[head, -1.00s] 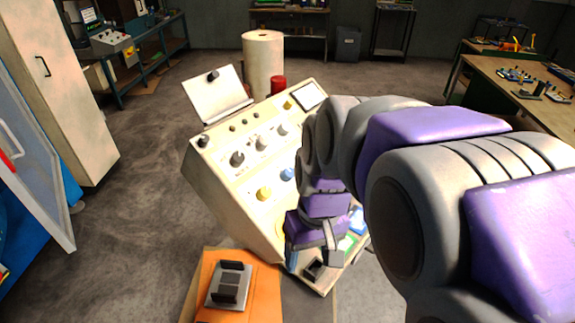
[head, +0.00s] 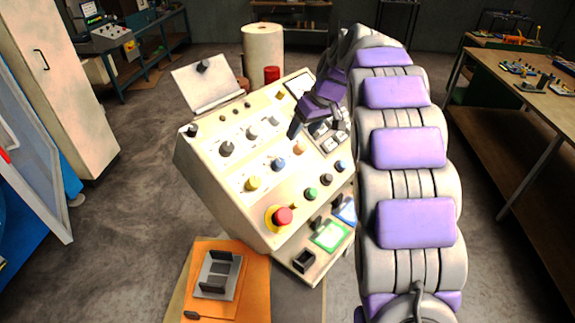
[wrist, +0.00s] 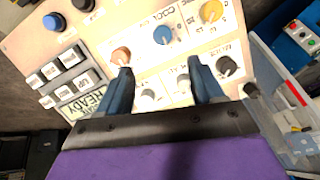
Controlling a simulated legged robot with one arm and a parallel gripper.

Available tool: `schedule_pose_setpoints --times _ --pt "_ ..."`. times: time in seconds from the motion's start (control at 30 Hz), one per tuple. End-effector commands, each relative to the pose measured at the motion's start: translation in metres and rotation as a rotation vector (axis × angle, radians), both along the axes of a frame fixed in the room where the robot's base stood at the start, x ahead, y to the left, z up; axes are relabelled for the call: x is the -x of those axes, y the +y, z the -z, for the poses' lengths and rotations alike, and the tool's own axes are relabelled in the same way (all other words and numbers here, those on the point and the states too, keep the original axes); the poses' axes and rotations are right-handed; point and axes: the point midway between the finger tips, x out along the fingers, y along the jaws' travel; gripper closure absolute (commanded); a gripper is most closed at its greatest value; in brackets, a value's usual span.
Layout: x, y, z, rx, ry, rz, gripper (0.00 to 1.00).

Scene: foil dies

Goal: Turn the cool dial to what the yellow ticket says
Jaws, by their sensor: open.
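A cream console (head: 225,185) carries two rows of dials. A blue dial (head: 278,164) sits between a yellow dial (head: 253,183) and an orange-brown dial (head: 299,147). In the wrist view the blue dial (wrist: 163,33) has an upside-down label that seems to read COOL. My gripper (head: 315,127) is over the console's upper right part. In the wrist view its two fingers (wrist: 160,66) are spread, with nothing held between them. One fingertip is close to the orange-brown dial (wrist: 121,56); I cannot tell whether they touch. I see no yellow ticket; green-framed (head: 330,235) and blue-framed cards lie on the lower shelf.
A row of dark and grey dials (head: 227,148) runs above the coloured ones. A red mushroom button (head: 283,216) sticks up at the front. Grey push-buttons (wrist: 68,75) lie beside the gripper. An orange board (head: 257,265) stands in front.

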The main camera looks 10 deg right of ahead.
Motion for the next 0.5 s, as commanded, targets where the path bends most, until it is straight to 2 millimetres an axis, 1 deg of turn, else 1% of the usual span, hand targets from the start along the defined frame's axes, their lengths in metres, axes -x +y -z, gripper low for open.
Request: schedule_pose_setpoints --times 0.13,0.23,0.5 --pt "-0.005 0.003 0.007 0.001 -0.004 -0.006 0.33" --pt "-0.008 0.008 0.019 0.002 -0.003 -0.006 0.33" --pt "-0.023 0.02 0.069 -0.001 0.001 -0.004 0.33"
